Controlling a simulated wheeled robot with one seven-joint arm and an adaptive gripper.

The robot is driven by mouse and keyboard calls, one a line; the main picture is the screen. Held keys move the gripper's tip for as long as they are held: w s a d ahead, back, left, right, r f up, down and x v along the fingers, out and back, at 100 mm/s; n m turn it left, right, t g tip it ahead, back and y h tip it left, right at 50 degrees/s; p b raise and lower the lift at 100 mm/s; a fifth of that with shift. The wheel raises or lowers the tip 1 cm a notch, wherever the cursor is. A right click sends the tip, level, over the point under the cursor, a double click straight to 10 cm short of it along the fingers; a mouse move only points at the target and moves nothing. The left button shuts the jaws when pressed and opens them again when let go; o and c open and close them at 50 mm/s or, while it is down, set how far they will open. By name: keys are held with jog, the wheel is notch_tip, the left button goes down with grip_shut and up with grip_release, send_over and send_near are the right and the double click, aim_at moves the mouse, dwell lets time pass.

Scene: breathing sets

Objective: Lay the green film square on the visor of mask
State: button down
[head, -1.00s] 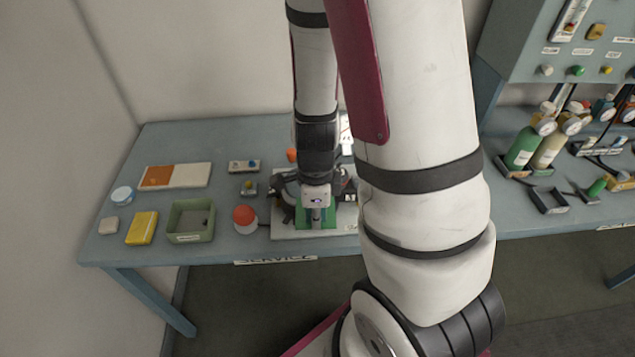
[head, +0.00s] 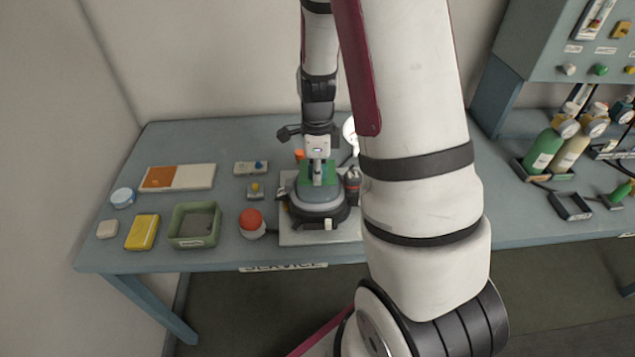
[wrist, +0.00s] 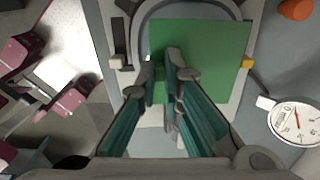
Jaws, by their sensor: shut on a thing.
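The green film square (head: 331,170) is in my gripper (head: 317,181), over the far part of the mask (head: 318,205) in the head view. The dark mask with its pale visor lies on a light board (head: 288,236). In the wrist view the film (wrist: 215,45) spreads flat beyond the fingertips of my gripper (wrist: 166,75), which are close together at its near left part. The film hides part of the mask frame (wrist: 145,25) there. I cannot tell whether the film touches the visor.
A red-topped white jar (head: 251,222) stands left of the board. A green bin (head: 194,226), a yellow block (head: 142,232) and an orange-and-white tray (head: 177,177) are farther left. A round gauge (wrist: 295,121) lies right of the board in the wrist view. Bottles (head: 543,150) stand at the right.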

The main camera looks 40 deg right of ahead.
jog(key=shift+w+f+p, duration=0.1)
jog(key=shift+f+p, duration=0.35)
jog(key=shift+f, duration=1.3)
jog(key=c, duration=1.7)
grip_release()
jog(key=shift+r, duration=0.15)
